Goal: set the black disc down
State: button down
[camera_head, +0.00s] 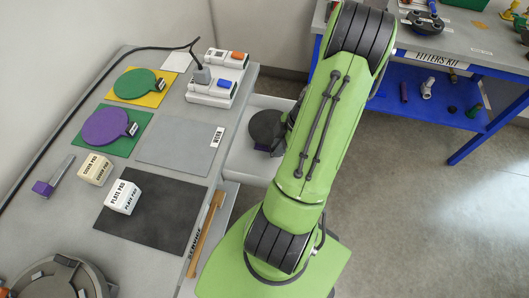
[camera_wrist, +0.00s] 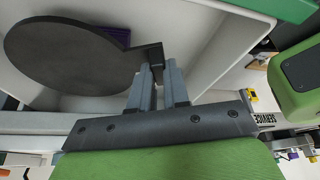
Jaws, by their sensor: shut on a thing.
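The black disc (camera_head: 266,127) shows just left of my green arm in the head view, over a pale surface beside the cart. In the wrist view, the black disc (camera_wrist: 70,62) is large and flat, with a short tab at its right end. My gripper (camera_wrist: 158,72) is shut on that tab. In the head view my arm hides most of the gripper. I cannot tell whether the disc touches the pale tray (camera_wrist: 215,60) behind it.
On the cart top, a green disc (camera_head: 135,83) lies on a yellow mat and a purple disc (camera_head: 106,127) on a green mat. A grey mat (camera_head: 182,146) is bare. A black mat (camera_head: 155,222) carries a white block (camera_head: 122,197). A blue bench (camera_head: 425,95) stands at right.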

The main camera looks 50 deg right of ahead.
jog(key=shift+a+f, duration=0.1)
jog(key=shift+f, duration=0.35)
jog(key=w+a, duration=0.2)
jog(key=a, duration=0.1)
jog(key=shift+w+f, duration=0.4)
jog(key=shift+d+f, duration=0.1)
jog(key=shift+f, duration=0.1)
jog(key=shift+s+d, duration=0.1)
jog(key=shift+f+b, duration=0.4)
jog(key=shift+b, duration=0.25)
jog(key=shift+f, duration=0.2)
jog(key=c, duration=1.1)
grip_release()
jog(key=shift+r, duration=0.1)
